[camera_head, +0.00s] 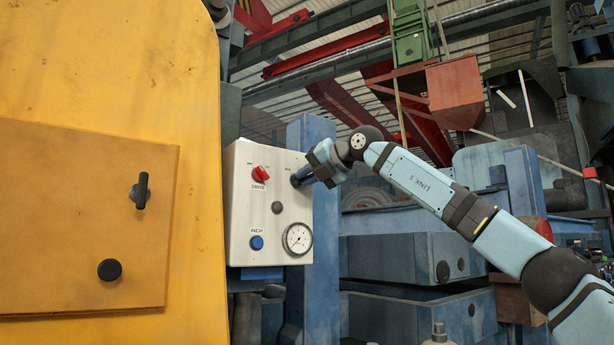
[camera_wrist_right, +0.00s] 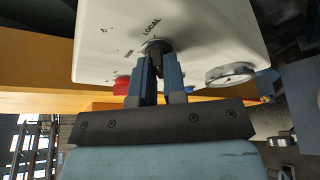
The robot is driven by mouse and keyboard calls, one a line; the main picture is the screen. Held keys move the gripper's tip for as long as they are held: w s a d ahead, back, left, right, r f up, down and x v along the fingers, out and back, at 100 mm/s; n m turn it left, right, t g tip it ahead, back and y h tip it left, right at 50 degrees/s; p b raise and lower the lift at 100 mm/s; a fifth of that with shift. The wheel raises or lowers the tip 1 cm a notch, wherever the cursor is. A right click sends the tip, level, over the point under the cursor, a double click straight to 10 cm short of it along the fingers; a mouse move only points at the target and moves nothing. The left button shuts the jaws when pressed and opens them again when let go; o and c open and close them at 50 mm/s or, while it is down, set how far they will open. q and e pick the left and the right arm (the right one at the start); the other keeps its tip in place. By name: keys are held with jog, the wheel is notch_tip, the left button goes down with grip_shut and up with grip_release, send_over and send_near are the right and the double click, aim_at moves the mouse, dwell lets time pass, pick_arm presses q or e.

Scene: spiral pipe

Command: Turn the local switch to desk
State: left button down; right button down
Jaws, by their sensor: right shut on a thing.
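The local switch (camera_wrist_right: 155,48) is a dark knob under the word LOCAL on a pale control box (camera_head: 238,215). In the right wrist view it stands between the two blue fingers of my right gripper (camera_wrist_right: 158,68). My right gripper (camera_head: 298,180) is shut on the switch at the upper right of the box's face in the head view. There the gripper hides the switch and part of its label, so I cannot tell which position it points to. My left gripper is not in view.
The box also carries a red DRIVE knob (camera_head: 261,174), a blue INCH button (camera_head: 257,242), a small dark button (camera_head: 277,207) and a round gauge (camera_head: 298,238). A yellow machine panel (camera_head: 110,70) stands left of it. A blue post (camera_head: 322,260) stands close behind on the right.

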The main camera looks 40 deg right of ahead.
jog(key=shift+a+n+h, duration=0.2)
jog(key=shift+n+h, duration=1.2)
jog(key=shift+n, duration=0.65)
jog(key=shift+a+n+h, duration=0.25)
jog(key=shift+n+h, duration=1.15)
jog(key=shift+n, duration=0.6)
jog(key=shift+a+n+h, duration=0.2)
jog(key=shift+n+h, duration=1.2)
jog(key=shift+n, duration=0.65)
jog(key=c, duration=1.2)
grip_release()
